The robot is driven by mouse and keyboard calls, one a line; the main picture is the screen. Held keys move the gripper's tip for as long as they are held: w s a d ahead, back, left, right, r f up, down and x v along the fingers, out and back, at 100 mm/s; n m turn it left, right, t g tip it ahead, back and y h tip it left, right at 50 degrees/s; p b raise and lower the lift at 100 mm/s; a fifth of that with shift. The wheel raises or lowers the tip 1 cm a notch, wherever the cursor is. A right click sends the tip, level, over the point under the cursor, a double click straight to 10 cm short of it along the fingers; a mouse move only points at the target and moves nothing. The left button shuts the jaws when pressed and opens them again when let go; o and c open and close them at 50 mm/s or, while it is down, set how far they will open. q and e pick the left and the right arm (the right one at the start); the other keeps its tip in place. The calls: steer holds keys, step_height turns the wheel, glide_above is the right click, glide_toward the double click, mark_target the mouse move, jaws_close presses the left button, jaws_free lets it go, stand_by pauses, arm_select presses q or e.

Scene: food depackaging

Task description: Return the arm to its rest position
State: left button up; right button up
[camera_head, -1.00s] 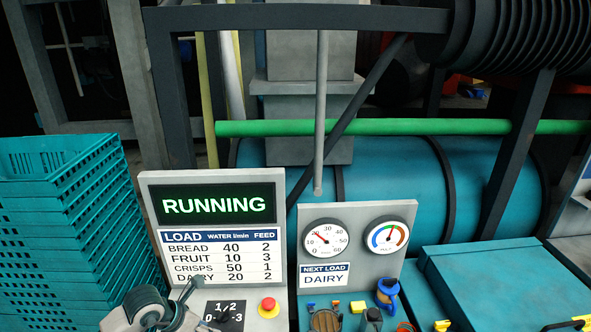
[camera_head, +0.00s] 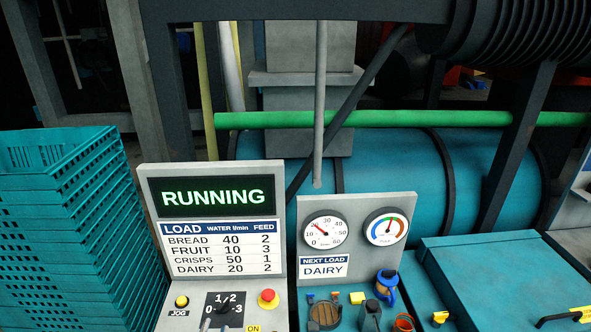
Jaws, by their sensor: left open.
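My left gripper (camera_head: 214,327) is only just in view at the bottom edge of the head view. Two small grey tips show in front of the lower part of the selector dial (camera_head: 223,307); the rest of the gripper and arm is out of frame. The tips are apart and I see nothing between them. I cannot tell whether they touch the panel. My right gripper is not in view.
The control panel (camera_head: 153,265) shows RUNNING, with a red stop button (camera_head: 268,298) and yellow JOG button (camera_head: 181,301). Stacked teal crates (camera_head: 65,190) stand left. A gauge panel (camera_head: 390,265) reads DAIRY. A teal lidded box (camera_head: 510,270) is at right.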

arm_select(q)
steer(key=s+a+f+n+g+y, duration=0.1)
steer(key=s+f+n+g, duration=0.1)
steer(key=s+f+g, duration=0.45)
steer(key=s+a+f+n+g+y, duration=0.1)
steer(key=s+a+f+n+g, duration=0.2)
steer(key=f, duration=0.7)
steer(key=s+d+f+g+h, duration=0.25)
steer(key=s+f+g, duration=0.35)
steer(key=s, duration=0.8)
step_height(320, 180, down, 31)
steer(key=s+d+b, duration=0.1)
steer(key=s+b, duration=0.1)
steer(key=b, duration=0.3)
steer(key=s+a+f+g+b, duration=0.2)
steer(key=s+f+b, duration=0.3)
steer(key=s+f, duration=1.3)
step_height(320, 180, down, 5)
steer(key=shift+s+a+r+y, duration=0.15)
steer(key=shift+s+a+y, duration=0.2)
steer(key=shift+a+y, duration=0.15)
